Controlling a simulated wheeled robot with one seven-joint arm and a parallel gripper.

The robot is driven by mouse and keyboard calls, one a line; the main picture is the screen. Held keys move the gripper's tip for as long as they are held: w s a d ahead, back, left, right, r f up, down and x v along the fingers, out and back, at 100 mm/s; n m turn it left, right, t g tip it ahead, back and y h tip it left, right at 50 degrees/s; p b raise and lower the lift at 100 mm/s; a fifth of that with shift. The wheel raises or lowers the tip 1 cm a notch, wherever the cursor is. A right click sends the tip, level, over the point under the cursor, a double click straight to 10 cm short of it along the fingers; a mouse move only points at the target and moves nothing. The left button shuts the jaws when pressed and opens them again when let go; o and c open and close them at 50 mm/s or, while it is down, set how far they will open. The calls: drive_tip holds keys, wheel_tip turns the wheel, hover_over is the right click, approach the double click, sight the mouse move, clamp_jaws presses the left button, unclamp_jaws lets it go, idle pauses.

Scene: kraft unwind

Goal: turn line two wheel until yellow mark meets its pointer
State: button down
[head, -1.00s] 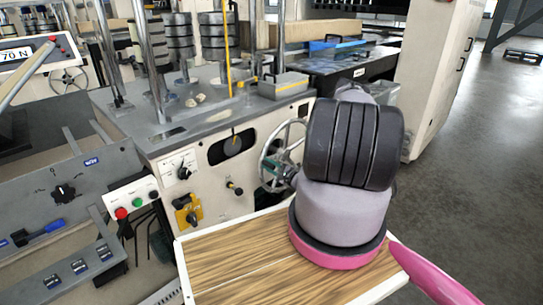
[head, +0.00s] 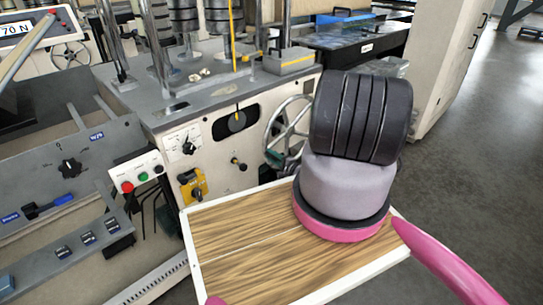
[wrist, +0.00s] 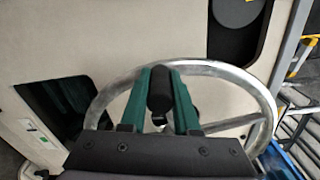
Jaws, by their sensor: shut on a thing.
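A metal handwheel (head: 272,128) stands on the front of the cream machine in the head view, partly hidden by my arm. In the wrist view its rim (wrist: 228,72) arcs behind my gripper (wrist: 160,82). The two green fingers are shut on the wheel's black handle (wrist: 160,92), one on each side. In the head view a bit of green at my gripper (head: 275,158) shows at the wheel's lower left. A dark round dial (head: 236,123) with a small yellow line at its top sits in a black window left of the wheel. The wrist view cuts off the dial (wrist: 235,12).
A second handwheel (head: 70,56) is on another machine at the far left. A selector knob (head: 188,147), a yellow switch (head: 193,186) and a button box (head: 140,174) are on the panels at left. My wood-topped base fills the foreground. Open floor lies at right.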

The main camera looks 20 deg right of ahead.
drive_tip(key=c, duration=0.6)
unclamp_jaws()
drive_tip(key=shift+c, duration=0.2)
drive_tip(key=v, duration=1)
drive_tip(key=shift+s, duration=0.4)
drive_tip(key=shift+d, duration=0.15)
